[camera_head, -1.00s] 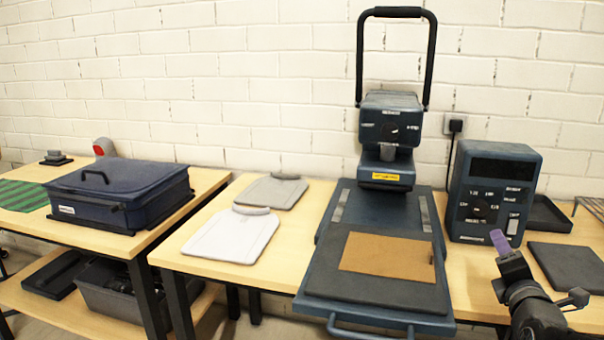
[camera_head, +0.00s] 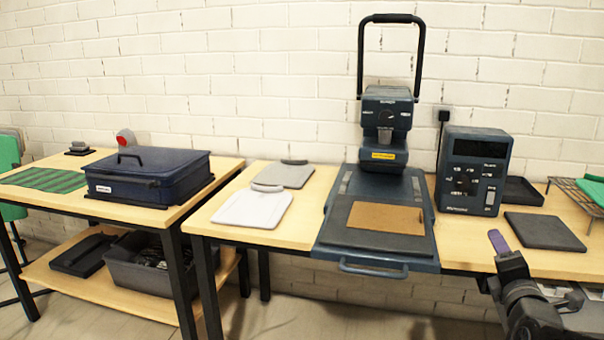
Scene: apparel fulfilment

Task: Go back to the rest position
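My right gripper (camera_head: 501,250) is at the lower right, in front of the right table's front edge. It is dark, with a flat purple piece at its tip. I cannot tell whether the purple piece is part of a finger or something held, nor whether the fingers are open. My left gripper is not in view. The heat press (camera_head: 375,257) stands on the right table with its black handle raised and a tan sheet (camera_head: 385,217) on its lower plate.
A control box (camera_head: 473,165) and a dark flat pad (camera_head: 545,231) are right of the press. Two pale platens (camera_head: 253,207) lie left of it. The left table holds a lidded blue case (camera_head: 147,172) and a green striped mat (camera_head: 43,179). A grey bin (camera_head: 150,262) sits on its lower shelf.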

